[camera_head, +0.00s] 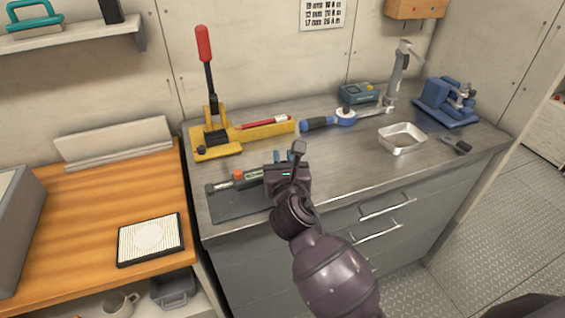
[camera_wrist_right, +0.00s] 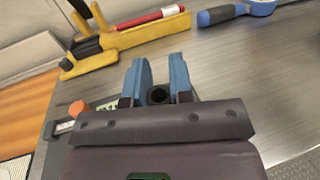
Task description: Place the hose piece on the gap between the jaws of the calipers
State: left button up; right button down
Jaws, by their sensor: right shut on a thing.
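The calipers (camera_head: 222,185) lie on a dark mat (camera_head: 235,207) at the near left of the metal worktop. They have an orange knob and a small display; in the right wrist view their orange knob (camera_wrist_right: 78,108) shows left of my fingers. My right gripper (camera_head: 284,156) is over the right end of the calipers and hides the jaws there. In the right wrist view, my right gripper (camera_wrist_right: 160,72) is shut on the hose piece (camera_wrist_right: 158,96), a short black tube seen end-on between the blue fingers. Whether the hose touches the calipers cannot be told. My left gripper is out of view.
A yellow lever tool (camera_head: 215,148) with a red handle and a red pen (camera_head: 264,122) are behind the calipers. A blue-handled tool (camera_head: 330,121), a metal tray (camera_head: 401,138) and a blue vise-like device (camera_head: 446,102) stand farther right. Bare worktop lies right of my right gripper.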

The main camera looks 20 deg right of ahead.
jog(key=shift+f, duration=0.2)
jog(key=c, duration=1)
grip_release()
jog(key=shift+f, duration=0.15)
